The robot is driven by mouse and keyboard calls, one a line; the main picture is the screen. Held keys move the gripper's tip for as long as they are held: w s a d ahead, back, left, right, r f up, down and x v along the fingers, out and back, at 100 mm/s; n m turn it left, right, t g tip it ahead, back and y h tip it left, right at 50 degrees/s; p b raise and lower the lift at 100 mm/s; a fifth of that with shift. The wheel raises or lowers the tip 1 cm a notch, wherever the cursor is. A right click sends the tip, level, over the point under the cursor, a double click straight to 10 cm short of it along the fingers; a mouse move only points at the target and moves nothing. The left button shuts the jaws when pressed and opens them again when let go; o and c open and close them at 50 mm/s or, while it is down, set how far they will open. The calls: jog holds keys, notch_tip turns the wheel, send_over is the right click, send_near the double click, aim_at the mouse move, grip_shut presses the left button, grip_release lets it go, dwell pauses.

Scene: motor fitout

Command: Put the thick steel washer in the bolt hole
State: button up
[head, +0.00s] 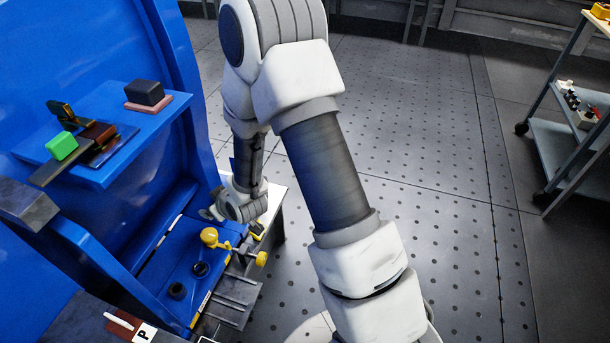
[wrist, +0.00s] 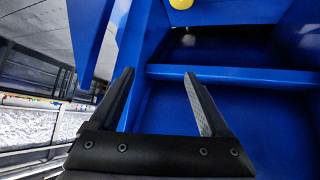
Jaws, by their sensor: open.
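My gripper (wrist: 160,75) is open in the wrist view, with nothing between its fingers. They point at blue machine panels. In the head view my wrist is over the far end of the machine's blue ledge (head: 186,262), and the fingers are mostly hidden. Two small dark round pieces are on that ledge: a ring-like one (head: 177,290) nearer and another (head: 200,269) farther right. I cannot tell which, if either, is the thick steel washer or the bolt hole. Both are apart from my gripper. Neither shows in the wrist view.
Yellow knobs (head: 209,237) stand up beside the dark round pieces. A blue shelf (head: 150,128) above holds a green block (head: 62,146) and a black block (head: 145,92). A tall blue panel rises at left. A grey cart (head: 565,150) stands far right; the floor between is clear.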

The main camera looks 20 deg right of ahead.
jog(key=s+d+r+m+h, duration=0.1)
jog(key=s+d+r, duration=0.15)
jog(key=r, duration=0.35)
jog(key=s+d+r+m+g+h, duration=0.1)
jog(key=s+d+r, duration=0.15)
jog(key=r, duration=0.45)
jog(key=s+d+r+h, duration=0.1)
jog(key=s+d+r, duration=0.1)
jog(key=d+r, duration=0.3)
jog(key=s+d+r+m+g, duration=0.1)
jog(key=s+r+m, duration=0.1)
jog(key=s+r, duration=0.3)
jog(key=s+d+r+m+g, duration=0.1)
jog(key=s+r, duration=0.5)
jog(key=s, duration=0.8)
jog(key=shift+d+m+h, duration=0.3)
jog(key=shift+d+m, duration=0.1)
jog(key=shift+d, duration=0.25)
notch_tip(320, 180, up, 21)
jog(key=p, duration=2)
jog(key=shift+p, duration=0.4)
jog(key=shift+f, duration=0.2)
jog(key=c, duration=0.5)
jog(key=shift+d, duration=0.15)
